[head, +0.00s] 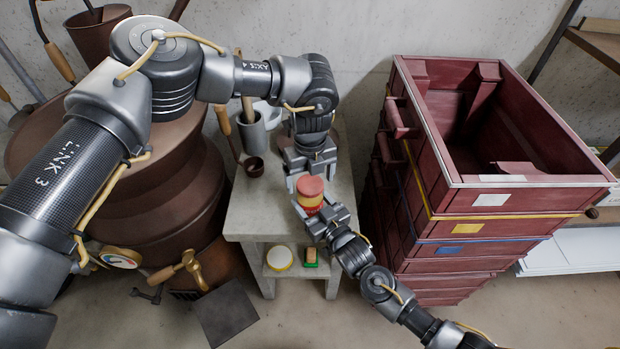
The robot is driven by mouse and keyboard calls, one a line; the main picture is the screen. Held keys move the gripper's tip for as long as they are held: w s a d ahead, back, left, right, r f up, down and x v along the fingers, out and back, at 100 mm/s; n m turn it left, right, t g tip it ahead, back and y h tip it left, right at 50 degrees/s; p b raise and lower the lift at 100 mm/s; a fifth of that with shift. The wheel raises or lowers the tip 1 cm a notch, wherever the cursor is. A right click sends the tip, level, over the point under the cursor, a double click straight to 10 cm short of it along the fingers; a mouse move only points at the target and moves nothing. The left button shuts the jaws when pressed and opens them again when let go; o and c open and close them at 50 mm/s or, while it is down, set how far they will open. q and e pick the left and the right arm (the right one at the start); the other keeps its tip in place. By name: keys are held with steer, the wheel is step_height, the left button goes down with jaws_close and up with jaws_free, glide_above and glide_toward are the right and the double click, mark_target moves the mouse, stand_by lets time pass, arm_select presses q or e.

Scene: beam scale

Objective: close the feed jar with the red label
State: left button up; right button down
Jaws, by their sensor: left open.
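The feed jar (311,203), with yellow and red on its side, is upright near the front of the grey bench. A round red lid (310,186) is on top of it; I cannot tell how tightly it sits. My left gripper (309,178) points down from behind, open, with its fingers close around the lid. My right gripper (322,212) comes in from the lower right, with its fingers at the sides of the jar's lower body, holding it. The jar's base is hidden by this gripper, so I cannot tell whether it touches the bench.
The grey bench (250,212) carries a grey tool cup (252,132) and a small brown cup (254,167). A yellow-rimmed tin (279,259) and a green brush (311,257) are on its lower shelf. Stacked red crates (470,222) stand right, a brown copper still (160,215) left.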

arm_select(q)
step_height(320, 180, up, 12)
steer(key=shift+f, duration=0.25)
arm_select(e)
steer(key=shift+c, duration=1.3)
jaws_free()
steer(key=shift+s+d+f, duration=0.1)
steer(key=shift+s+d, duration=0.2)
steer(key=shift+s, duration=0.2)
arm_select(q)
steer(key=shift+f+b, duration=0.8)
steer(key=shift+f, duration=0.05)
arm_select(e)
steer(key=v, duration=0.9)
steer(key=shift+s+d, duration=0.2)
steer(key=shift+s, duration=0.1)
